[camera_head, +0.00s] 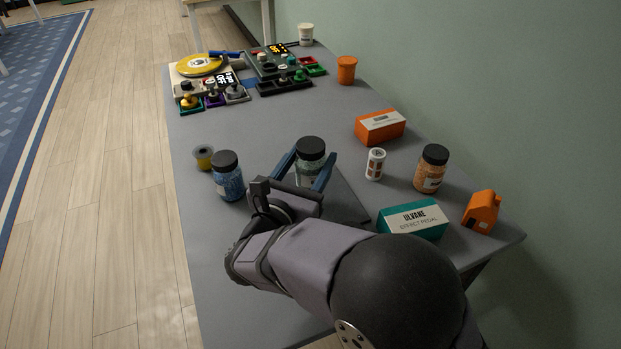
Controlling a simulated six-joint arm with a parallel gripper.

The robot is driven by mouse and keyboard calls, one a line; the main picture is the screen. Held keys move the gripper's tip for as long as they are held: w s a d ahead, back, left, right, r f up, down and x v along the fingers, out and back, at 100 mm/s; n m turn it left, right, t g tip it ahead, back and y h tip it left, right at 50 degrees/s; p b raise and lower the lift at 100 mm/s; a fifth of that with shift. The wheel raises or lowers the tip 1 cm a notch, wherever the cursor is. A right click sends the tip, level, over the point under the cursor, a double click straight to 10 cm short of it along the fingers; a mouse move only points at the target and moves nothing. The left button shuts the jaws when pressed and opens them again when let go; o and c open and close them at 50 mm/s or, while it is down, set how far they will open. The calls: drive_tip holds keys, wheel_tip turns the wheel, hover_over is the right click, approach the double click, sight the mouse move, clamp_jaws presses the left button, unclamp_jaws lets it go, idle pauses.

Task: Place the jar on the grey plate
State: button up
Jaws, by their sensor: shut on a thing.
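A jar (308,174) with a black lid and pale greenish contents stands upright between the two blue fingers of my gripper (304,169). My gripper is shut on it. The flat grey plate (346,205) lies on the table just right of my gripper, partly hidden by my arm. The held jar is over or beside the plate's far part. Its base is hidden, so I cannot tell if it touches the plate. Two similar jars stand on the table: a blue-filled jar (228,178) to the left and an orange-filled jar (431,170) to the right.
A small spool (204,157) stands at left. Electronics and trays (250,75) fill the far end. The table's middle is clear.

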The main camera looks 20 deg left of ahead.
sight(310, 177)
drive_tip(key=shift+f, duration=2.4)
drive_tip(key=shift+f+b, duration=0.15)
drive_tip(key=shift+b, duration=0.15)
drive_tip(key=o, duration=1.3)
drive_tip(key=shift+o, duration=0.2)
drive_tip(key=shift+r+p, duration=0.2)
drive_tip(key=shift+p, duration=0.25)
drive_tip(key=s+b, duration=0.1)
drive_tip(key=s, duration=1.1)
drive_tip(key=shift+f+b, duration=0.1)
drive_tip(key=shift+b, duration=0.3)
